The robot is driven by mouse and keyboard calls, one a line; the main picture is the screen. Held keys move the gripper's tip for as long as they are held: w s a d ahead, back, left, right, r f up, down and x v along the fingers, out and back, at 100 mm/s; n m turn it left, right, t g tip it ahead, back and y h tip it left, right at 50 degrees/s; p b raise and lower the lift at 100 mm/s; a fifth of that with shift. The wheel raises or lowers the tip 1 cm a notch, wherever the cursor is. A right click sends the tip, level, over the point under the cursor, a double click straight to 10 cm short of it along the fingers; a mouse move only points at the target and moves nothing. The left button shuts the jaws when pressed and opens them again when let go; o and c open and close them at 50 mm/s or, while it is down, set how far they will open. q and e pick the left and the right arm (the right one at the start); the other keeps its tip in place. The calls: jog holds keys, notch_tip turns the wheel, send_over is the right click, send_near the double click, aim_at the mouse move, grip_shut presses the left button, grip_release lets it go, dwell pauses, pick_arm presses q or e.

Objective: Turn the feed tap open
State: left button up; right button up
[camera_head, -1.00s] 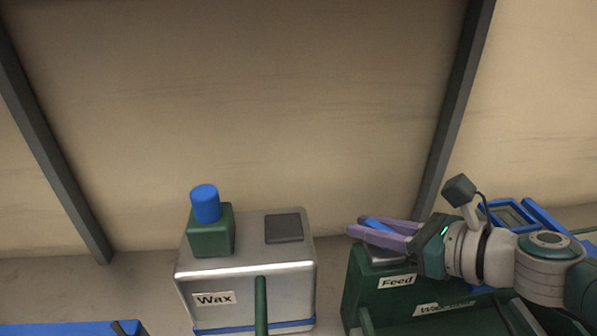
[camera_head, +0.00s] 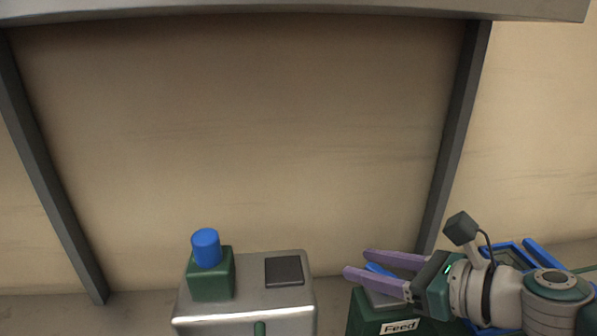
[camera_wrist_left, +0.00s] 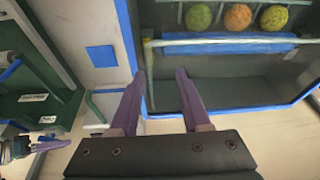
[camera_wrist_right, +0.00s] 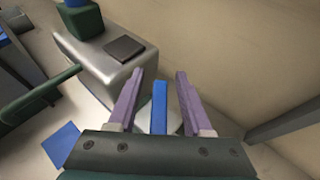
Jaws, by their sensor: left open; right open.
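The feed tap's blue handle (camera_head: 380,269) shows between the fingers of my right gripper (camera_head: 357,262), above the green box labelled "Feed" (camera_head: 398,327). In the right wrist view the blue handle (camera_wrist_right: 159,106) stands upright between the two purple fingers (camera_wrist_right: 160,73), with a gap on each side. The right gripper is open around it. The tap's base is mostly hidden by the gripper. My left gripper (camera_wrist_left: 161,74) is open and empty in the left wrist view, in front of a dark bin with a blue rim. It is outside the head view.
A silver wax box (camera_head: 245,300) with a green block and blue cap (camera_head: 206,247) stands left of the feed box. A dark pad (camera_head: 284,271) lies on its top. Several fruits, one orange (camera_wrist_left: 238,17), sit behind a blue bar (camera_wrist_left: 235,43).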

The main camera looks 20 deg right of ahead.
aim_at(372, 265)
notch_tip(372, 265, up, 19)
jog(key=p, duration=1.2)
jog(key=shift+f, duration=0.1)
